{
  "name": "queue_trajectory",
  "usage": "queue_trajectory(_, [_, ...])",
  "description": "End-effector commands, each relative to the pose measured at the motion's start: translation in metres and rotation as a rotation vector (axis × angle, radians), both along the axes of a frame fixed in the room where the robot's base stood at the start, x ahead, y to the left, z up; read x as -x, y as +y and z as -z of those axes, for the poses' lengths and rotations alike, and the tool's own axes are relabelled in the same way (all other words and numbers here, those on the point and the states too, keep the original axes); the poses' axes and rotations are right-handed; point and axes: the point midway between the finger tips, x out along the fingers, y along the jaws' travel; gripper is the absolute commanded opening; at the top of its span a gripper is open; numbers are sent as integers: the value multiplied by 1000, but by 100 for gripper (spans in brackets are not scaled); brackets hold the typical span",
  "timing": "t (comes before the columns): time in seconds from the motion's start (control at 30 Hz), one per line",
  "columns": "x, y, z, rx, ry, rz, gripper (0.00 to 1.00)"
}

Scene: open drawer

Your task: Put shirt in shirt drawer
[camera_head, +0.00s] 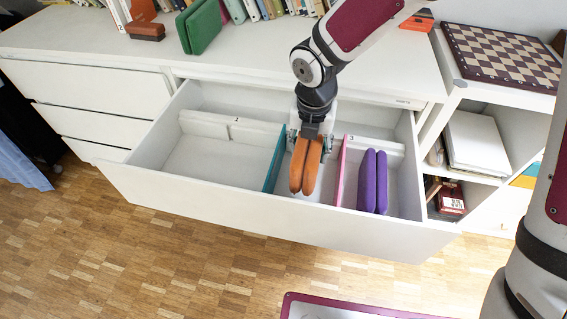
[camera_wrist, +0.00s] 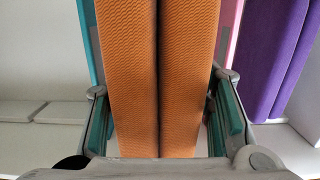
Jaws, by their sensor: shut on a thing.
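An orange folded shirt (camera_head: 306,166) hangs upright in my gripper (camera_head: 308,142). The gripper points down over the open drawer (camera_head: 210,200) and is shut on the shirt. In the wrist view the orange shirt (camera_wrist: 158,80) fills the middle, between the two finger pads of the gripper (camera_wrist: 160,125). The shirt is between a teal divider (camera_head: 275,160) and a pink divider (camera_head: 341,170). Its lower end is inside the drawer's outline; I cannot tell whether it touches the drawer floor. A purple folded item (camera_head: 373,182) stands in the compartment to the right of the pink divider.
The drawer's left compartment (camera_head: 205,160) looks empty. A green folded item (camera_head: 198,28), an orange-brown item (camera_head: 147,30) and books (camera_head: 262,8) stand on the dresser top. A chessboard (camera_head: 500,52) lies on the right cabinet, above shelves holding a white binder (camera_head: 476,143).

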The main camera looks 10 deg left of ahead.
Motion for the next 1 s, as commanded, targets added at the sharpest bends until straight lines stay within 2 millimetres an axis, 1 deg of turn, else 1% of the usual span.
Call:
queue_trajectory(0.17, [0, 0, 18, 0, 0, -1, 11])
queue_trajectory(0.4, [0, 1, 60, 0, 1, -2, 11])
queue_trajectory(0.57, [0, 1, 72, -1, 0, 0, 11])
queue_trajectory(0.77, [0, 1, 99, 0, 0, -3, 11])
queue_trajectory(0.83, [0, 0, 103, 0, 0, -2, 11])
queue_trajectory(1.0, [0, 0, 101, 0, -1, 0, 11])
